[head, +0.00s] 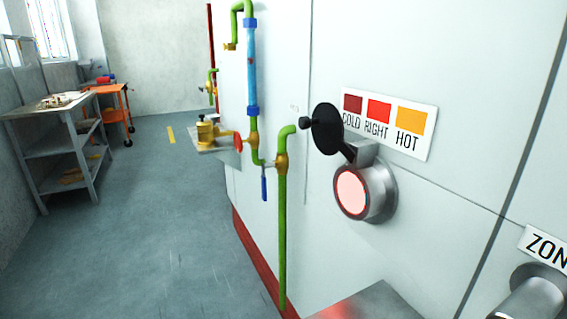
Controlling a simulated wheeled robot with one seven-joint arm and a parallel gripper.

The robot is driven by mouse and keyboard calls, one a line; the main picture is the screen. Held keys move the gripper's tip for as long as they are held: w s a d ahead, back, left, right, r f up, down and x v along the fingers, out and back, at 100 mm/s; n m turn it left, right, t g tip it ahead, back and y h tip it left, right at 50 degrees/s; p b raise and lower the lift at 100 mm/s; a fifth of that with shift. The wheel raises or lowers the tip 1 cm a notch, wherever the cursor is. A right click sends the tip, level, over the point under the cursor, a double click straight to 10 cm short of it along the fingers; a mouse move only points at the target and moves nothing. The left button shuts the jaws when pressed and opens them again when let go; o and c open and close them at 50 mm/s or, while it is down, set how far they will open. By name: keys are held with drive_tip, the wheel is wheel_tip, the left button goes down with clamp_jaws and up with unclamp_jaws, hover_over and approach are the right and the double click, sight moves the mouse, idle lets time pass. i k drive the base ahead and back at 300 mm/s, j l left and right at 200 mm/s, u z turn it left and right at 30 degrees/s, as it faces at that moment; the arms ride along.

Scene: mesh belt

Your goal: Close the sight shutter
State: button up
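The sight port (352,193) is a round metal tube on the white wall panel, with a glowing pale pink glass ringed in red. Its shutter (326,130) is a black disc with a small black knob (305,122) on its left side. The disc is swung up above the port on a dark arm, and the glass is uncovered. My gripper is not in view.
A sign with red and orange squares (390,122) is behind the shutter. Green and blue pipes (282,230) with a blue lever run left of the port. A metal surface (370,303) juts out below. Open floor (150,220) lies left, with a grey shelf table (62,150) beyond.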

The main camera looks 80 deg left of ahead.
sight(325, 123)
drive_tip(key=u, duration=1.15)
